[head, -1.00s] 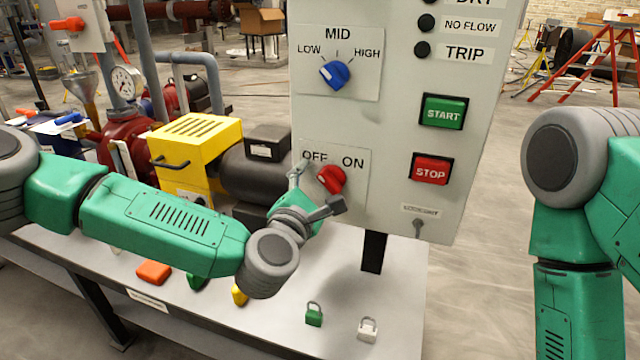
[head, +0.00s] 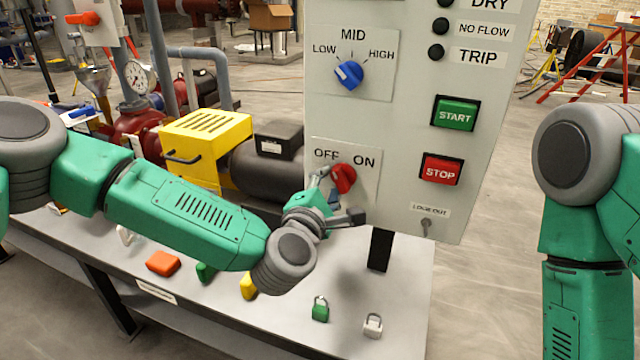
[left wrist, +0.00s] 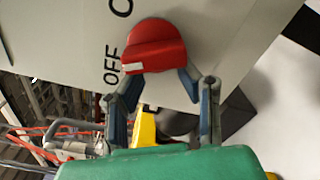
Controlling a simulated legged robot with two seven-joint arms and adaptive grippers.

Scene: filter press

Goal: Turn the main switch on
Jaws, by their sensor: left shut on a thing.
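The main switch is a red knob (head: 343,179) on a plate on the grey control panel, below the words OFF and ON. In the left wrist view the knob (left wrist: 153,47) has a white mark on the side by the word OFF. My left gripper (head: 327,187) is at the knob's lower left in the head view. In the left wrist view its two fingers (left wrist: 158,86) are on either side of the knob's lower edge, shut on it. My right arm shows at the right; its gripper is outside the view.
The panel also has a blue selector knob (head: 349,74), a green START button (head: 455,113) and a red STOP button (head: 441,170). Below, the bench (head: 400,295) holds a green padlock (head: 320,309), a white padlock (head: 373,325) and other coloured items. A yellow guard (head: 205,140) stands behind my left arm.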

